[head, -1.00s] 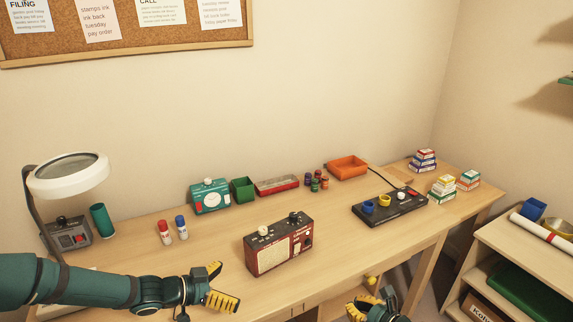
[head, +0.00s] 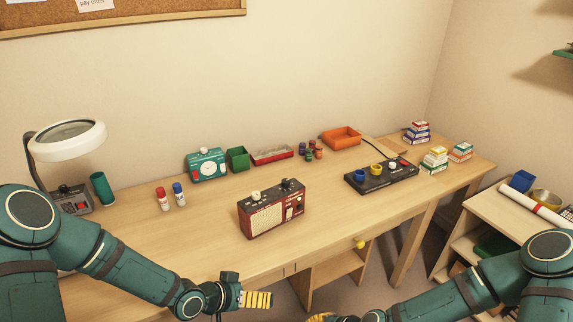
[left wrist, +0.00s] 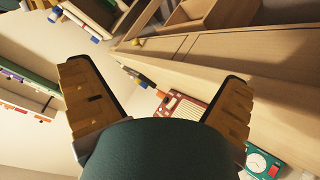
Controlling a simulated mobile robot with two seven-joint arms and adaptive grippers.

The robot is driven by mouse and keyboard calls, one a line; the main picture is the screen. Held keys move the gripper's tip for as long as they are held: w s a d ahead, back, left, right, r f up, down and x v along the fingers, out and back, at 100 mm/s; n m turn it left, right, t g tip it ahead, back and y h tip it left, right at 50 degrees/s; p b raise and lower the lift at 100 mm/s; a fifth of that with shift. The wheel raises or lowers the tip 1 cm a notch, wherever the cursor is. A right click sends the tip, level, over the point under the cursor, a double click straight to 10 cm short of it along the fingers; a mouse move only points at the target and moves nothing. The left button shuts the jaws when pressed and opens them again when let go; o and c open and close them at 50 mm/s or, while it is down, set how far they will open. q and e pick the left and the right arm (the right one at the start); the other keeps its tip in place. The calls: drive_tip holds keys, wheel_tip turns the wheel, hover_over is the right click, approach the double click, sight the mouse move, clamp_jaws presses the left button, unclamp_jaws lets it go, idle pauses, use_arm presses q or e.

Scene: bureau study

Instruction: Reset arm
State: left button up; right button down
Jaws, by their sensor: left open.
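My left gripper (head: 257,300) is at the bottom of the head view, in front of the desk's front edge. It is open and holds nothing; its two yellow fingers stand wide apart in the left wrist view (left wrist: 157,75). My right gripper (head: 320,317) shows only as a yellow tip at the bottom edge of the head view, so its jaws cannot be made out. Both arms are bent in, with the grippers near each other and apart from the things on the desk.
The desk (head: 210,235) holds a red radio (head: 265,218) near its front, a black panel with knobs (head: 385,178), red and blue bottles, a magnifier lamp (head: 67,141) and an orange tray (head: 341,138). A shelf unit (head: 475,215) stands at right.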

use_arm(q)
drive_tip(key=s+a+f+n+g+y, duration=0.1)
drive_tip(key=s+f+n+g+y, duration=0.3)
drive_tip(key=s, duration=0.9)
wheel_tip(320, 180, down, 3)
drive_tip(key=shift+s+a+f+n+y, duration=0.25)
drive_tip(key=shift+n+y, duration=0.25)
drive_tip(key=shift+n, duration=0.5)
use_arm(e)
drive_tip(key=s+d+n+g+h, duration=0.1)
drive_tip(key=s+n+h, duration=0.1)
drive_tip(key=n, duration=0.4)
drive_tip(key=s+d+f+n+g+h, duration=0.1)
drive_tip(key=s+d+n+h, duration=0.1)
drive_tip(key=s+n, duration=0.2)
drive_tip(key=n, duration=0.3)
drive_tip(key=shift+s+f, duration=0.15)
drive_tip(key=shift+f, duration=0.1)
drive_tip(key=shift+g, duration=0.3)
